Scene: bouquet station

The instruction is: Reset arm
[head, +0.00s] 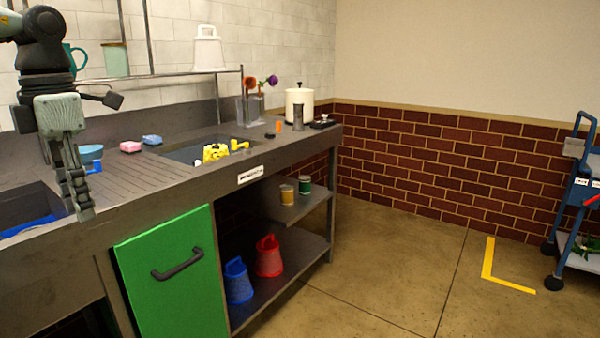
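My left gripper (80,205) hangs fingers-down at the left, in front of the counter (175,182) and near its front edge. Its fingers overlap from this side, so I cannot tell whether they are apart; nothing shows in them. My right gripper is out of the picture. A clear vase (252,110) at the back of the counter has an orange-red flower (250,84) and a purple flower (271,80) at its top.
A sink holds a yellow item (215,152). Pink (130,146) and blue (152,140) sponges lie beside it. A white pot (299,103) stands at the far end. A blue cart (578,180) stands right; the floor between is clear.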

